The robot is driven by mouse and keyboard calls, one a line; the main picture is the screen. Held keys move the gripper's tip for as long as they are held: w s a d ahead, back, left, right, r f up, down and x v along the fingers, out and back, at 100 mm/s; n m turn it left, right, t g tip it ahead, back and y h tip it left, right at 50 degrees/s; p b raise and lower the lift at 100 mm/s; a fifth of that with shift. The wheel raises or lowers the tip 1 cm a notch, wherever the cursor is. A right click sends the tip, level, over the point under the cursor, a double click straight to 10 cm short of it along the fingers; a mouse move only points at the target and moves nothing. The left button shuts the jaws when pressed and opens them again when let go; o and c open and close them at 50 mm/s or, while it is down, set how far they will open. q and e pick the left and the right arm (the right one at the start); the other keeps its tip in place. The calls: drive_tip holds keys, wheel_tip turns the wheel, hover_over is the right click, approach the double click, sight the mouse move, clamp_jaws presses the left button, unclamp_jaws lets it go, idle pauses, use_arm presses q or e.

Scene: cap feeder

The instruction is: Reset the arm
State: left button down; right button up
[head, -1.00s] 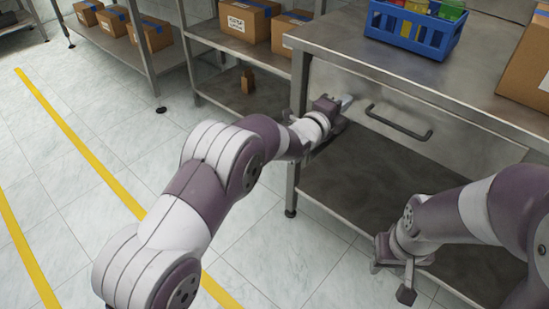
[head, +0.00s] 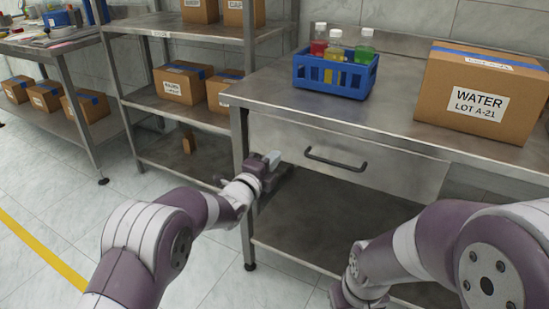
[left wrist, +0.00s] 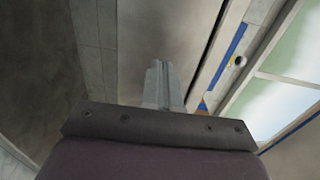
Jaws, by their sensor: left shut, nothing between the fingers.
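My left gripper (head: 273,159) is shut and empty. It is in front of the steel table's drawer front, left of the dark drawer handle (head: 336,160) and apart from it. In the left wrist view its pale fingers (left wrist: 160,84) are together with nothing between them. My right arm comes in from the right, its wrist low at the bottom edge in front of the table. The right fingertips are cut off there.
The steel table (head: 400,125) carries a blue crate (head: 333,83) of colored bottles and a cardboard box marked WATER (head: 478,95). A metal shelf (head: 185,115) with cardboard boxes stands left behind. Tiled floor is open at lower left.

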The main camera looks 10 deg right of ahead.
use_arm(q)
drive_tip(key=p+v, duration=0.2)
drive_tip(key=v, duration=0.5)
drive_tip(key=s+a+f+n+g+y, duration=0.3)
drive_tip(key=s+a+f+n, duration=0.1)
drive_tip(key=f+n, duration=0.2)
drive_tip(key=s+a+f+n+g+y, duration=0.3)
drive_tip(key=s+a+f+n+y, duration=0.15)
drive_tip(key=f+n, duration=0.2)
drive_tip(key=s+a+n+g+y, duration=0.1)
drive_tip(key=s+a+n+g, duration=0.35)
drive_tip(key=s, duration=0.55)
drive_tip(key=s+a+n+g+y, duration=0.2)
drive_tip(key=s+a+n+g, duration=0.3)
drive_tip(key=s, duration=0.4)
drive_tip(key=s+a+r+n+t+p, duration=0.1)
drive_tip(key=r+p, duration=1.7)
drive_tip(key=r, duration=0.1)
drive_tip(key=a+r+n+t+p, duration=0.1)
drive_tip(key=a+r+p, duration=0.1)
drive_tip(key=r+p, duration=1.6)
drive_tip(key=shift+s+a+r+n, duration=0.15)
drive_tip(key=shift+s+r+n, duration=0.2)
drive_tip(key=shift+r, duration=0.2)
drive_tip(key=shift+s+h, duration=0.1)
drive_tip(key=shift+h, duration=0.15)
